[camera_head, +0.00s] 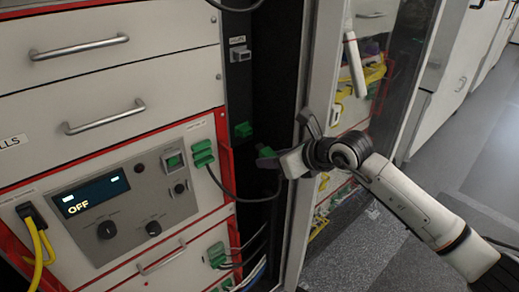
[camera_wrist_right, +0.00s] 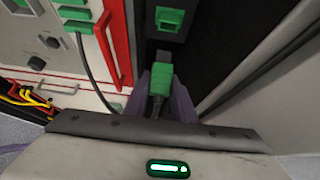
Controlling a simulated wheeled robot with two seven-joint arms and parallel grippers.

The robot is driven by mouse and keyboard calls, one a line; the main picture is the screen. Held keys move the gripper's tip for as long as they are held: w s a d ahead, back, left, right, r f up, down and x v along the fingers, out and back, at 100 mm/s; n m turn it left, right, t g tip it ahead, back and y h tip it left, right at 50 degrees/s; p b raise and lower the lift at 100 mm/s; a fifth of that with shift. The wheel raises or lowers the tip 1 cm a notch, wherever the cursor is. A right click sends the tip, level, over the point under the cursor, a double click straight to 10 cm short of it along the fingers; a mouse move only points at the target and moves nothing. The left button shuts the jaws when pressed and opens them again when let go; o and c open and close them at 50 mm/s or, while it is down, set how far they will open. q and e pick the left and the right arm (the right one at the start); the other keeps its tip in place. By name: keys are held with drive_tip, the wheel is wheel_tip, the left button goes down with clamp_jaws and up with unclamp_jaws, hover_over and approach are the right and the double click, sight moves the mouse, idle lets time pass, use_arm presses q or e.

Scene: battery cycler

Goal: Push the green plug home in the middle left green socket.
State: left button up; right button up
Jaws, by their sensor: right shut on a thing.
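The green plug (camera_wrist_right: 161,78) is held between the purple fingers of my right gripper (camera_wrist_right: 161,100) in the wrist view. It also shows small in the head view (camera_head: 266,152), at the fingertips of my right gripper (camera_head: 268,160). A green socket (camera_head: 243,130) sits on the dark upright strip, up and left of the plug. In the wrist view this socket (camera_wrist_right: 168,20) lies straight beyond the plug, with a dark gap between them. The gripper hides the plug's rear part. My left gripper is out of view.
A cabinet with a display reading OFF (camera_head: 90,195) stands left, with red trim. A grey port (camera_head: 240,54) sits higher on the strip. A glass-fronted door frame (camera_head: 305,215) stands close right.

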sight(261, 146)
drive_tip(key=shift+r+g+h+b, duration=0.25)
drive_tip(key=shift+g+b, duration=0.25)
drive_tip(key=shift+b, duration=0.7)
drive_tip(key=shift+s+d+r+h+b, duration=0.15)
drive_tip(key=shift+r+h+b, duration=0.1)
drive_tip(key=shift+b, duration=0.45)
drive_tip(key=shift+s+d+r+g+h+b, duration=0.2)
drive_tip(key=shift+r+g+h+b, duration=0.2)
drive_tip(key=shift+r+b, duration=0.2)
drive_tip(key=shift+s+d+r+g+h+b, duration=0.15)
drive_tip(key=shift+r+g+h+b, duration=0.15)
drive_tip(key=shift+r+g+b, duration=0.25)
drive_tip(key=shift+w+a+p, duration=0.45)
drive_tip(key=shift+w+a, duration=0.4)
drive_tip(key=shift+w, duration=0.1)
drive_tip(key=shift+w+a, duration=0.35)
drive_tip(key=shift+w, duration=0.05)
drive_tip(key=shift+w+a, duration=0.2)
drive_tip(key=shift+w, duration=0.1)
drive_tip(key=shift+f, duration=0.1)
